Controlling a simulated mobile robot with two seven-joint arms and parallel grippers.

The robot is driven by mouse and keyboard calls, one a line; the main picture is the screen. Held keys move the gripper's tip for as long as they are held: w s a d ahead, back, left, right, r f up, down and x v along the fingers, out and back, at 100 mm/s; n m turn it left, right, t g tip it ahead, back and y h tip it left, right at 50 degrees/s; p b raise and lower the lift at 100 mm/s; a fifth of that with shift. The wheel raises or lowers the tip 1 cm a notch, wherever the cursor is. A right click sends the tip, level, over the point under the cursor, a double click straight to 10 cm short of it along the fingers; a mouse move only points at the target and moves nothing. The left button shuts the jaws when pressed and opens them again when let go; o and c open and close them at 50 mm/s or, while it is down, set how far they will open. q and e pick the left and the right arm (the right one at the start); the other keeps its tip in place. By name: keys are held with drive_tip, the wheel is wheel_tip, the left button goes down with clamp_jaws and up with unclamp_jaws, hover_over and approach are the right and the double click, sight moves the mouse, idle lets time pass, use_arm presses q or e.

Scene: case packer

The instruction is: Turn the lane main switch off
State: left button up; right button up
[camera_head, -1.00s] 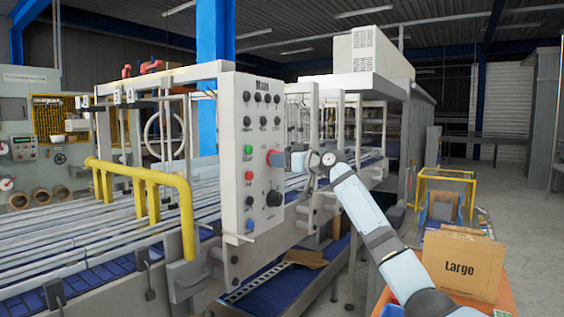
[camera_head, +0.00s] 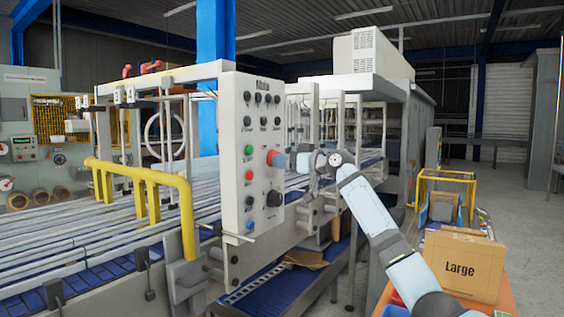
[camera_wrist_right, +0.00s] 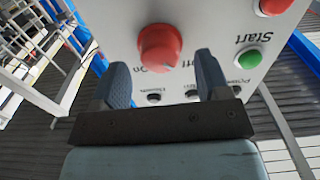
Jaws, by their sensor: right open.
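The upright grey control panel (camera_head: 262,104), headed "Main", faces right of centre in the head view. A red rotary knob (camera_head: 273,158) stands out from its right part. In the wrist view the red knob (camera_wrist_right: 160,46) has upside-down "On" and partly hidden "Off" lettering next to it; I cannot tell its exact setting. My right gripper (camera_head: 284,161) is just off the panel, in front of the knob. In the wrist view its fingers (camera_wrist_right: 163,78) are open, one on each side of the knob's line, with a gap to it. My left gripper is not in view.
The panel also carries a green Start button (camera_head: 248,150), a red button (camera_head: 249,175), a black knob (camera_head: 274,198) and several small knobs. A yellow guard rail (camera_head: 140,172) and conveyor lie left. A "Large" carton (camera_head: 462,267) stands at the lower right.

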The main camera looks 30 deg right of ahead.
drive_tip(key=b+v, duration=0.2)
drive_tip(key=v, duration=1)
drive_tip(key=shift+f, duration=0.1)
